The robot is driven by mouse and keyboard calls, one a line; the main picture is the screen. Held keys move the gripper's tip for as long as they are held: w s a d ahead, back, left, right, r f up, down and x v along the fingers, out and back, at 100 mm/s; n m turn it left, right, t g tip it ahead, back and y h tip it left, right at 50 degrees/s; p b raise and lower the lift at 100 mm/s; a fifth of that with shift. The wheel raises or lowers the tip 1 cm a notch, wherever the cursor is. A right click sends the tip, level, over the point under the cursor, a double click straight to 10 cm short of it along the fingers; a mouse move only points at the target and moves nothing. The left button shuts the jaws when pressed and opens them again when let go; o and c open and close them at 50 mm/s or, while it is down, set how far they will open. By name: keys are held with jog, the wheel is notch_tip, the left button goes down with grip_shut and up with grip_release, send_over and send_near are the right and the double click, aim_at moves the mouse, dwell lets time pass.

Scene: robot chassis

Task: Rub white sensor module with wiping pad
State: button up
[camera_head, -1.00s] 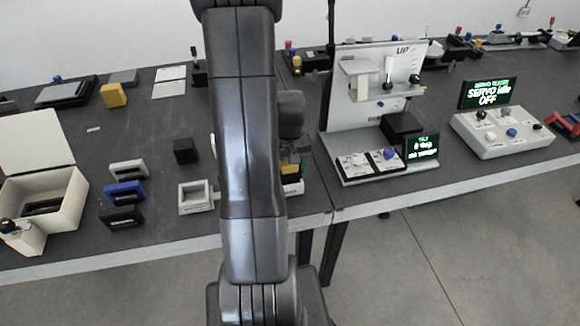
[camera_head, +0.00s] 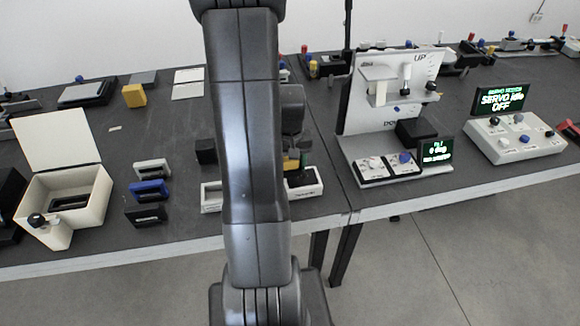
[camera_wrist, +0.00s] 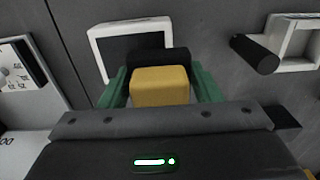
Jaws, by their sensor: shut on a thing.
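My gripper (camera_wrist: 160,88) has green fingers and is shut on the wiping pad (camera_wrist: 160,85), a yellow block with a black part at its far side. The pad also shows as a small yellow patch beside my arm in the head view (camera_head: 291,163). The white sensor module (camera_wrist: 97,40), a white frame around a dark face, lies on the table under and just beyond the pad. In the head view the module (camera_head: 308,187) shows right of my arm, partly hidden by it. I cannot tell whether the pad touches it.
A white open frame (camera_head: 211,197) stands left of my arm, with a black block (camera_head: 206,151) behind it. The upright UP panel device (camera_head: 390,95) stands to the right. A white open box (camera_head: 65,205) and another yellow block (camera_head: 134,95) are at the left.

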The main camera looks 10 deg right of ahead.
jog(key=shift+r+p, duration=1.4)
jog(key=shift+r, duration=0.85)
